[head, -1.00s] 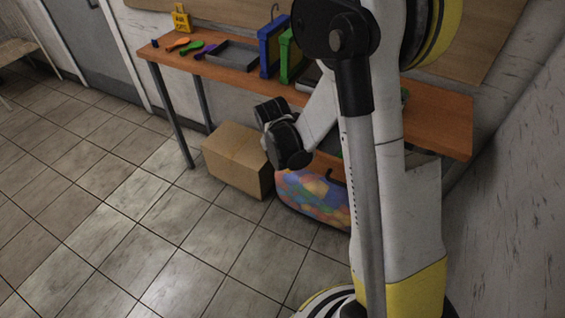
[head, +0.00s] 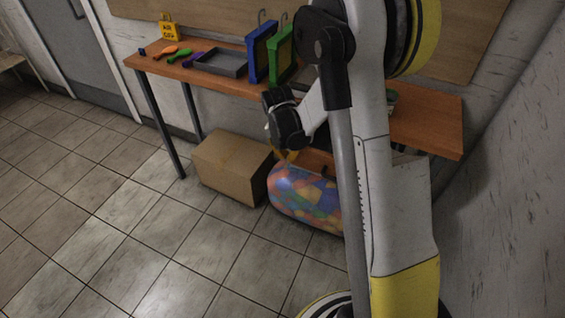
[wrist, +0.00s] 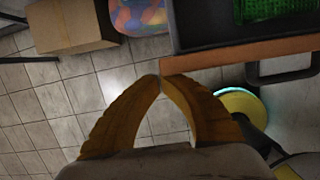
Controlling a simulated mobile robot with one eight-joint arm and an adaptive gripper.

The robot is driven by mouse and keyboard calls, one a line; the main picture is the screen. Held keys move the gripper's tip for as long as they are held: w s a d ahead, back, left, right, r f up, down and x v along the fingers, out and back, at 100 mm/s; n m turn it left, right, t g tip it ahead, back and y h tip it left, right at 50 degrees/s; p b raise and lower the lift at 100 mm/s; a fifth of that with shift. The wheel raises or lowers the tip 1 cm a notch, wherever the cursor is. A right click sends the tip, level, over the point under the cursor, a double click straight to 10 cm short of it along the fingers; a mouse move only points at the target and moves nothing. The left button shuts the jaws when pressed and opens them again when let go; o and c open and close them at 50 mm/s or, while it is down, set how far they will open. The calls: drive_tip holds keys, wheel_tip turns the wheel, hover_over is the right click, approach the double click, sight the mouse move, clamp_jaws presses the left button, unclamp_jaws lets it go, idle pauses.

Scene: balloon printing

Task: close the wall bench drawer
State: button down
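The wall bench (head: 430,122) has an orange-brown top and stands against the wall in the head view. Its drawer front (head: 318,160) shows below the top, partly hidden behind my arm. In the wrist view the drawer stands open: its wooden front (wrist: 240,53) has a black handle (wrist: 262,78), and behind it is a dark interior (wrist: 215,30) holding something green (wrist: 275,10). My gripper (wrist: 160,78) has its yellow-brown fingertips together with nothing seen between them. They are at the left end of the drawer front; I cannot tell whether they touch it. The gripper also shows in the head view (head: 288,155).
A cardboard box (head: 222,165) and a clear bag of colourful balloons (head: 300,198) are on the floor by the bench. A grey tray (head: 222,62) and blue (head: 262,50) and green frames (head: 283,55) stand on top. The tiled floor at left is clear.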

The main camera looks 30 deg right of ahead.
drive_tip(key=w+d, duration=0.6)
drive_tip(key=d, duration=0.2)
drive_tip(key=shift+w+d, duration=0.4)
